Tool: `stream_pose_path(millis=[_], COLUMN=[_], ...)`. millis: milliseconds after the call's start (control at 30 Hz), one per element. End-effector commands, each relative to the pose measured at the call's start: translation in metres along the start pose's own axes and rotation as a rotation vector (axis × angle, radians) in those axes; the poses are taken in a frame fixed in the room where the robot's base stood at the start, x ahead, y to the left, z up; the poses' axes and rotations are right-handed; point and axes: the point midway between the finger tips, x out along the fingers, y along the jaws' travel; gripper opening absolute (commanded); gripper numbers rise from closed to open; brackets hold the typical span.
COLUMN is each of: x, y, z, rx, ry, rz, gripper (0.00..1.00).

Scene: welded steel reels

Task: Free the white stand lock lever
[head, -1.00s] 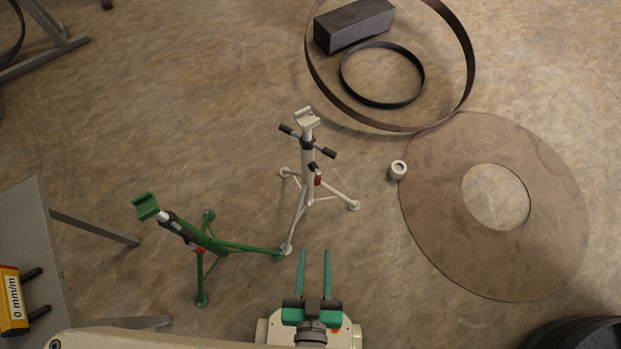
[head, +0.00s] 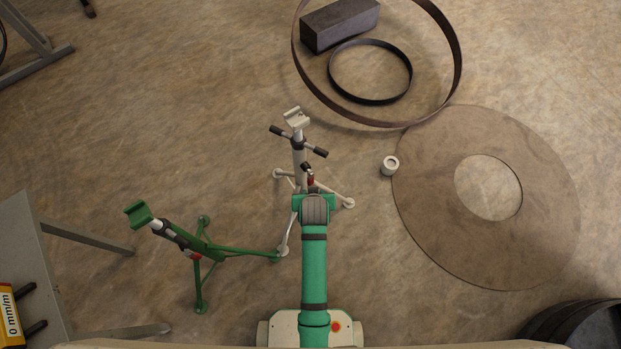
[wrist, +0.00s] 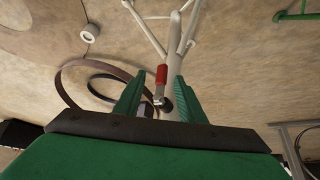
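The white stand (head: 298,148) stands upright on its splayed legs in the middle of the head view. Its lock lever (wrist: 161,76) has a red grip and shows in the wrist view beside the white post (wrist: 174,45); it also shows small in the head view (head: 310,181). My gripper (wrist: 160,75) is open, with one green finger on each side of the lever. I see a gap between the lever and the left finger; the right finger overlaps the post in view. In the head view my wrist hides the fingers.
A green stand (head: 183,240) stands close on the left, one foot near the white stand's front foot. A small white ring (head: 389,166) and a large flat disc (head: 549,205) lie to the right. A large steel hoop (head: 456,60) lies behind. A grey table (head: 35,245) is at left.

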Motion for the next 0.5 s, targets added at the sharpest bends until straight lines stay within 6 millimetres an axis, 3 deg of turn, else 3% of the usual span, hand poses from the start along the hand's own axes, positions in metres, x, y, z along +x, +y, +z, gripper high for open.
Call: stream_pose_path(millis=[33,200,500], x=[0.005,0.012,0.02], y=[-0.001,-0.004,-0.007], z=[-0.015,-0.042,-0.053], rx=[0.0,0.001,0.002], ry=[-0.024,-0.109,-0.158], rz=[-0.004,-0.015,-0.022], gripper=[0.36,0.36,0.36])
